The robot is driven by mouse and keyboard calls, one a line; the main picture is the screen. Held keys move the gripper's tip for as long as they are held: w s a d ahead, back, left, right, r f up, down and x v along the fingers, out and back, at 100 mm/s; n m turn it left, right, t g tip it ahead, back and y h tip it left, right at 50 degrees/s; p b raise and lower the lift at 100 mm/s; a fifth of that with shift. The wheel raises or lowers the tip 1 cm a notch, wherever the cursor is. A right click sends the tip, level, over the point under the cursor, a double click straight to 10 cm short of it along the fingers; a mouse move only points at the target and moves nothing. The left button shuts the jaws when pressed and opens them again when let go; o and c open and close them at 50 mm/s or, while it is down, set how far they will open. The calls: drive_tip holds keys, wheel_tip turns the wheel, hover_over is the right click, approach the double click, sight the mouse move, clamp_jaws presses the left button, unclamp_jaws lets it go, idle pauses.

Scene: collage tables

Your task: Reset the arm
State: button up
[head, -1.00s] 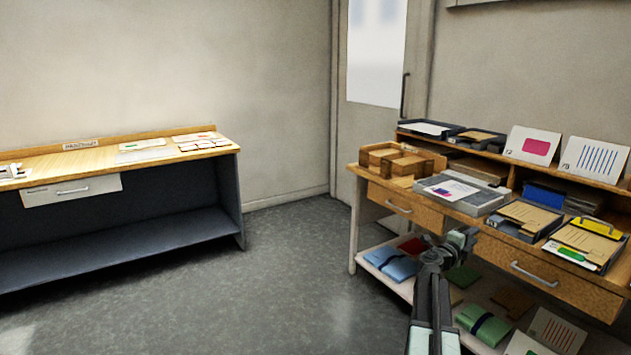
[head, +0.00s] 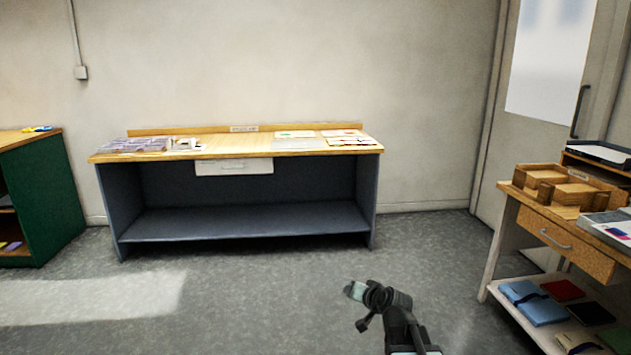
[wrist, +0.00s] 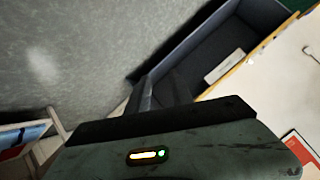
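My gripper (head: 358,305) is low over the grey floor, at the bottom right of centre in the head view, and points left. In the wrist view its dark fingers (wrist: 158,92) sit close together beyond the green-grey housing. I see nothing held between them. Whether they are fully shut is unclear. The arm is apart from the tables.
A dark blue table with a wooden top (head: 232,145) stands against the back wall, bearing papers. A wooden desk (head: 513,200) with wooden trays (head: 568,187) is at right. A green cabinet (head: 45,195) is at left. The floor (head: 260,290) between is clear.

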drive_tip(key=s+d+f+n+g+h+p, duration=0.15)
drive_tip(key=s+f+g, duration=0.4)
drive_tip(key=s, duration=0.55)
drive_tip(key=s+d+f+n+g+h, duration=0.2)
drive_tip(key=s+d+f+g, duration=0.3)
drive_tip(key=s, duration=0.7)
wheel_tip(320, 180, up, 30)
drive_tip(key=a+p, duration=0.2)
drive_tip(key=p, duration=2.7)
drive_tip(key=shift+w+r, duration=0.2)
drive_tip(key=shift+w, duration=0.1)
drive_tip(key=shift+a+f+g, duration=0.1)
drive_tip(key=shift+f+g, duration=0.15)
clamp_jaws()
drive_tip(key=shift+a, duration=0.1)
